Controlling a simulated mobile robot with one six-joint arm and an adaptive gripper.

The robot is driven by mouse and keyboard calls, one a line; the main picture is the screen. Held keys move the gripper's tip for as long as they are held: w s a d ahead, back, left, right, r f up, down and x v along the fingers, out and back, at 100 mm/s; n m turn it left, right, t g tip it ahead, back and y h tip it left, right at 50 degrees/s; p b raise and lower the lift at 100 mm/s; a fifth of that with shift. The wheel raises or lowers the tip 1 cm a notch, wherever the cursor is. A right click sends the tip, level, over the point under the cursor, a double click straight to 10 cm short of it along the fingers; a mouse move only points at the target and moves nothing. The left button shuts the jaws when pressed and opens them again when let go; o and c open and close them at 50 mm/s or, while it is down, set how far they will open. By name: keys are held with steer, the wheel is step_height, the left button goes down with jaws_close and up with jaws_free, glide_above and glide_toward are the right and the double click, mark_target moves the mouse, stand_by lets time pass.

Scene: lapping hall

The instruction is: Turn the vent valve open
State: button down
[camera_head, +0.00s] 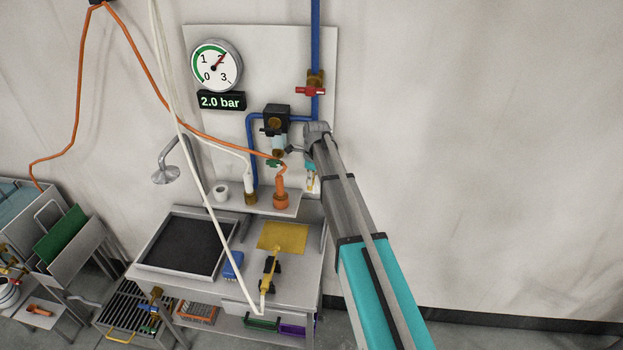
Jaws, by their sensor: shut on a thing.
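The wall panel (262,60) carries blue pipes and a black regulator unit (276,115) with a clear bowl below it. A brass fitting (278,154) with a small green handle (273,162) sits under the bowl; I take this for the vent valve. My gripper (290,150) reaches in from the right at the fitting's right side and is shut on it. The contact is small and partly hidden. A red-handled valve (310,91) sits higher on the blue pipe, apart from my gripper. The round gauge (216,66) points near 2, and the display (221,101) reads 2.0 bar.
An orange hose (215,139) and a white hose (195,165) cross in front of the panel. An orange bottle-shaped thing (281,191) stands on the shelf below. A bench with a dark tray (187,245) is underneath. The wall to the right is bare.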

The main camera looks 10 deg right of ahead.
steer(key=c, duration=0.5)
jaws_free()
steer(key=shift+c, duration=0.2)
steer(key=shift+f+y, duration=0.15)
steer(key=shift+y, duration=0.35)
